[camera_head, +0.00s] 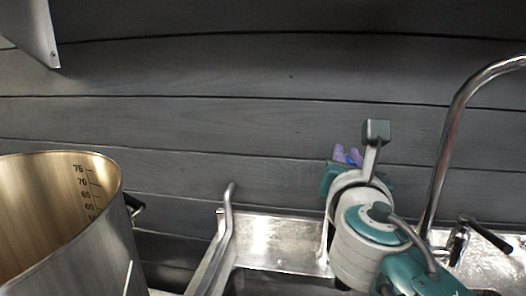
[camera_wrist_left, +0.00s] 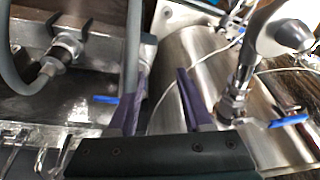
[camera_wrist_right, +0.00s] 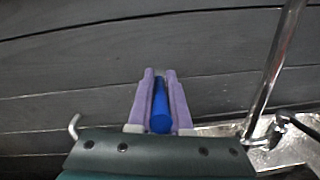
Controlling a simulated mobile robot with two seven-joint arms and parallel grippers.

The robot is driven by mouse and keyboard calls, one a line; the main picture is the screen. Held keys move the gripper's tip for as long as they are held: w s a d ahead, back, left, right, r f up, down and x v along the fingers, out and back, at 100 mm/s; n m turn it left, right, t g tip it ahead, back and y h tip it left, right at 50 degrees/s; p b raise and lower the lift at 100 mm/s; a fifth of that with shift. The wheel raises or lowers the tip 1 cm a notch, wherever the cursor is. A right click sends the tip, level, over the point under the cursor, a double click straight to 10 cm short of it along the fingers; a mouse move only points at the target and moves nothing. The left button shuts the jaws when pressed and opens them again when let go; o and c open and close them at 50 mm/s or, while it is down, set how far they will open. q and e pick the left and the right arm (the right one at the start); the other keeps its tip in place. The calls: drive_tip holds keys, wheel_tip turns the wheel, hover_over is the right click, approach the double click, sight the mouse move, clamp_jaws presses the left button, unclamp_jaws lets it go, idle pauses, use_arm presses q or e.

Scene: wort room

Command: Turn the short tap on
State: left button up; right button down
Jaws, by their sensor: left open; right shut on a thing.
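My right gripper (camera_head: 347,155) is raised in front of the dark wall, above the sink. In the right wrist view its two purple fingers (camera_wrist_right: 160,85) are shut on a blue, rounded bar-like thing (camera_wrist_right: 160,112). I cannot tell whether the blue thing is joined to a tap; no tap body shows at it. A tall curved chrome tap (camera_head: 440,165) stands to its right, with a dark lever (camera_head: 485,235) at its base. My left gripper (camera_wrist_left: 158,85) is open and empty in the left wrist view. No tap is clearly identifiable as the short one.
A big steel pot (camera_head: 95,240) with volume marks stands at the left. A steel sink (camera_head: 275,240) with a bent metal pipe (camera_head: 228,210) lies in the middle. In the left wrist view, blue-handled valves (camera_wrist_left: 288,120) and hoses crowd round the left gripper.

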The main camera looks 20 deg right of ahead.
idle(0.8)
drive_tip(key=shift+w+a+f+m+g+h+b, duration=0.1)
drive_tip(key=shift+a+m+g+h+b, duration=0.05)
drive_tip(key=shift+m+g+h+b, duration=0.25)
drive_tip(key=shift+w+a+f+m+g+h+b, duration=0.15)
drive_tip(key=shift+m+g+h+b, duration=0.15)
drive_tip(key=shift+h+b, duration=0.2)
drive_tip(key=shift+w+a+r+m+g+h+b, duration=0.1)
drive_tip(key=shift+w+a+m+g+h+b, duration=0.15)
drive_tip(key=shift+m+g+h+b, duration=0.6)
drive_tip(key=shift+w+a+r+m+g+h+b, duration=0.1)
drive_tip(key=shift+w+a+m+g+h+b, duration=0.1)
drive_tip(key=shift+m+g+h+b, duration=0.6)
drive_tip(key=shift+w+a+r+m+g+h+b, duration=0.1)
drive_tip(key=shift+w+a+m+g+h+b, duration=0.3)
drive_tip(key=shift+g+b, duration=0.7)
drive_tip(key=shift+s+d, duration=0.2)
drive_tip(key=c, duration=0.8)
unclamp_jaws()
drive_tip(key=shift+c, duration=0.2)
